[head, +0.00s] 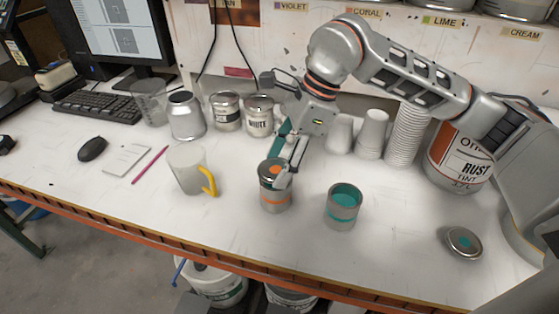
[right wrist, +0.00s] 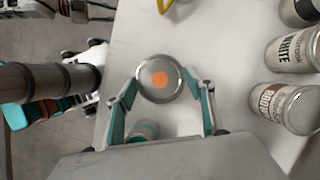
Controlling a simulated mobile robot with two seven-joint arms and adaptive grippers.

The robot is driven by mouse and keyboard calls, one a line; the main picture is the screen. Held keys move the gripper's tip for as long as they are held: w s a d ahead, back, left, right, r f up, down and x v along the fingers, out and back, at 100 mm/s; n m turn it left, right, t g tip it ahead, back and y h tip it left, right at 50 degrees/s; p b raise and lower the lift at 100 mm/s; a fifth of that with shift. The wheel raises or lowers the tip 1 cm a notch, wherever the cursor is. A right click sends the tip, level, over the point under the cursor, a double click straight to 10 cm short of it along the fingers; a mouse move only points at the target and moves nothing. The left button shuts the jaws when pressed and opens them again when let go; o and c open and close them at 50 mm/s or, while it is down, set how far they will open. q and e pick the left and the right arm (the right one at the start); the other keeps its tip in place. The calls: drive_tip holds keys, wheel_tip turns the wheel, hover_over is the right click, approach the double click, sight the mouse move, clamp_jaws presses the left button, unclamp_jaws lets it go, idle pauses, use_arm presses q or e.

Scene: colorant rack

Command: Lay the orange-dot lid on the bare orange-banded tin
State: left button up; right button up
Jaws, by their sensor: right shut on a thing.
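The orange-dot lid (head: 274,169) is a round metal lid, right above the mouth of the orange-banded tin (head: 277,200). I cannot tell whether it touches the rim. My right gripper (head: 279,176) is shut on the lid. In the right wrist view the lid (right wrist: 159,80) lies between the teal-padded fingertips (right wrist: 162,84), dot facing up, and it hides the tin below. A teal-banded tin (head: 343,206) stands open to the right, with teal paint inside. A teal-dot lid (head: 464,241) lies on the bench further right. My left gripper is not in view.
A mug with a yellow handle (head: 191,169) stands left of the orange-banded tin. Behind are a white-labelled can (head: 259,117), other cans and paper cups (head: 372,135). A large rust tint tin (head: 458,160) is at the right. The bench front edge (head: 230,252) is close.

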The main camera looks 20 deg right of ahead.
drive_tip(key=shift+f+b, duration=0.5)
drive_tip(key=shift+f, duration=0.3)
drive_tip(key=o, duration=0.8)
drive_tip(key=shift+r, duration=0.15)
drive_tip(key=v, duration=1.1)
drive_tip(key=shift+d+r, duration=0.15)
drive_tip(key=shift+r, duration=0.25)
